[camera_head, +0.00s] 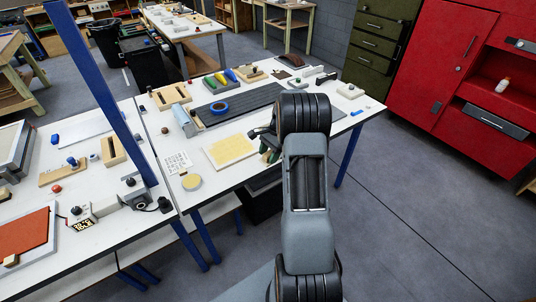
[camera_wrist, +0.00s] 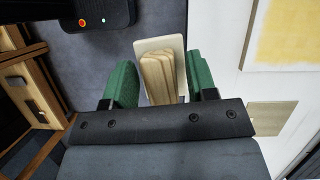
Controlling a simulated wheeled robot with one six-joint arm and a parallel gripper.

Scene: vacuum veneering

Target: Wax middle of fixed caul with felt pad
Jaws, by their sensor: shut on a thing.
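A pale board with a yellow, patchy top, which looks like the fixed caul (camera_head: 230,151), lies flat near the front edge of the white table. Part of it shows at the upper right of the wrist view (camera_wrist: 285,30). My gripper (camera_wrist: 158,82) has green fingers and is shut on the wooden handle of the felt pad (camera_wrist: 145,46), whose pale plate shows beyond the handle. The pad is apart from the caul, beside it near the table's edge. In the head view my gripper (camera_head: 268,146) is mostly hidden by my arm.
A round yellow disc (camera_head: 192,181) and a printed sheet (camera_head: 178,162) lie left of the caul. A dark slatted panel (camera_head: 238,104) with a blue tape roll (camera_head: 219,108) lies behind it. A blue post (camera_head: 100,90) rises at the left. Floor is free at the right.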

